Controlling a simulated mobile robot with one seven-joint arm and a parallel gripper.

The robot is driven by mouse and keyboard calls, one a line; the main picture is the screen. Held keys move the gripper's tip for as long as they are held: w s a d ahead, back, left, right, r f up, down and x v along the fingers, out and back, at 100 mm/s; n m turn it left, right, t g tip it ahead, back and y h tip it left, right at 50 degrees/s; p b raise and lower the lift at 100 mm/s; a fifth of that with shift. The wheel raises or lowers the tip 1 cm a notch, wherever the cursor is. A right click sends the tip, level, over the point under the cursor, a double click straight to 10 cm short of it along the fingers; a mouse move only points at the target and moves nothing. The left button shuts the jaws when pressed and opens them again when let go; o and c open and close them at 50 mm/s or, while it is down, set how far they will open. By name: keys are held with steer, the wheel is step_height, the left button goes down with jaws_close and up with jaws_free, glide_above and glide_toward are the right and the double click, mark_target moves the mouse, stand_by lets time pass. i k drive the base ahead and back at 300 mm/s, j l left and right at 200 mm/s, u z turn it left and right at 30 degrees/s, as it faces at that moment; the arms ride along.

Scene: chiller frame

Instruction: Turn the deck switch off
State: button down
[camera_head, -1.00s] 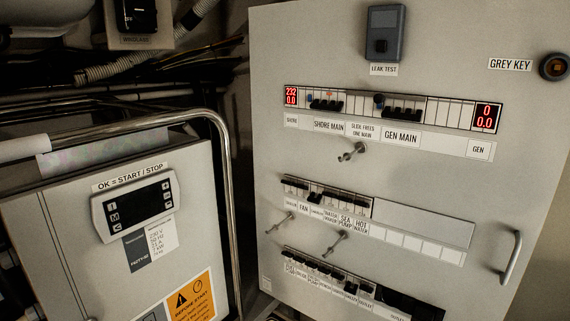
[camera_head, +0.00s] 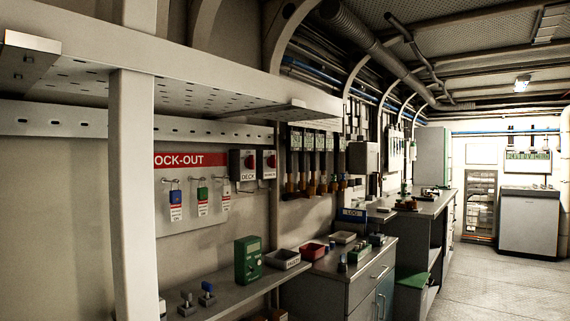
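The deck switch (camera_head: 243,165) is a grey box on the left wall with a red rotary knob and a white label reading DECK. It is mounted just right of the red-headed lock-out board (camera_head: 190,192). A second, similar switch box (camera_head: 269,164) with a red knob sits directly to its right; its label is too small to read surely. The knobs' exact positions are too small to tell. My gripper is not in view.
A grey shelf (camera_head: 222,297) below the board holds a green box (camera_head: 248,260) and small items. A pale post (camera_head: 133,200) and an overhead perforated shelf (camera_head: 200,95) stand in front. A drawer cabinet (camera_head: 352,285) follows. Floor on the right (camera_head: 480,280) is clear.

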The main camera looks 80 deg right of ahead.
mark_target(249, 162)
steer(key=z, duration=2.2)
steer(key=i+l+z, duration=0.1)
steer(key=i, duration=0.4)
